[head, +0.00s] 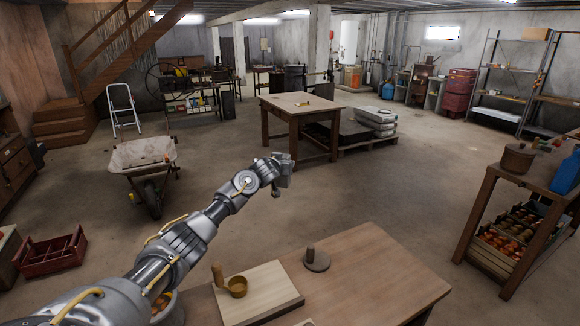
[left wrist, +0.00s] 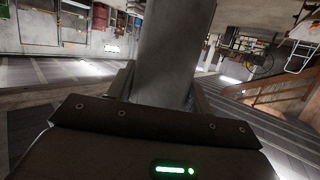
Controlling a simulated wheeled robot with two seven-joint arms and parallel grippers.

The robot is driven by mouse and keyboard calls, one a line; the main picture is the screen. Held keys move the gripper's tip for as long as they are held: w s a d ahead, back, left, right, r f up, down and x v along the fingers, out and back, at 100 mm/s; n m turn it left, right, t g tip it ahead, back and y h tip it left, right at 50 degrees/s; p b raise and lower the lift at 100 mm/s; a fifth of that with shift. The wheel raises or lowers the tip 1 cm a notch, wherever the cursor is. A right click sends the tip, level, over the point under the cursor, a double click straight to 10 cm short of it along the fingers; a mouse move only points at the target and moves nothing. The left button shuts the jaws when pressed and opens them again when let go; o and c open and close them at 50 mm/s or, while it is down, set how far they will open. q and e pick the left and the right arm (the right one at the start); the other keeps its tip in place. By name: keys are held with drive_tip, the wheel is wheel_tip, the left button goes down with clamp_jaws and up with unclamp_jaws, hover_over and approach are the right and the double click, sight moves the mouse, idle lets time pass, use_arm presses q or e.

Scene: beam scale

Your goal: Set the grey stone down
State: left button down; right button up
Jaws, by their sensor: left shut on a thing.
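My left gripper (head: 285,168) reaches out from the left and is held in the air, well above the floor, past the far edge of the near wooden table. In the left wrist view a plain grey block, which looks like the grey stone (left wrist: 176,45), stands between the fingers, and the gripper is shut on it. In the head view the stone is hard to tell from the grey gripper. My right gripper is not in view.
A wheelbarrow (head: 142,155), a farther table (head: 285,103) and a right-hand bench (head: 500,175) stand around open floor.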

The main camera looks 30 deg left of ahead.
use_arm(q)
drive_tip(key=s+d+f+n+g+y, duration=0.25)
drive_tip(key=s+f+n+y, duration=0.35)
drive_tip(key=s, duration=0.4)
drive_tip(key=s+d+r+m+t+h, duration=0.15)
drive_tip(key=s+d+m+h, duration=0.3)
drive_tip(key=d, duration=0.85)
drive_tip(key=s+d+r+m+t+h, duration=0.1)
drive_tip(key=s+d+r+m+h, duration=0.3)
drive_tip(key=d, duration=0.8)
drive_tip(key=s+d+h+b, duration=0.1)
drive_tip(key=s+d+b, duration=0.1)
drive_tip(key=s, duration=0.6)
drive_tip(key=shift+d+f+m+t+h+b, duration=0.2)
drive_tip(key=shift+m+t+h+b, duration=0.15)
drive_tip(key=shift+m+b, duration=0.15)
drive_tip(key=shift+s, duration=0.1)
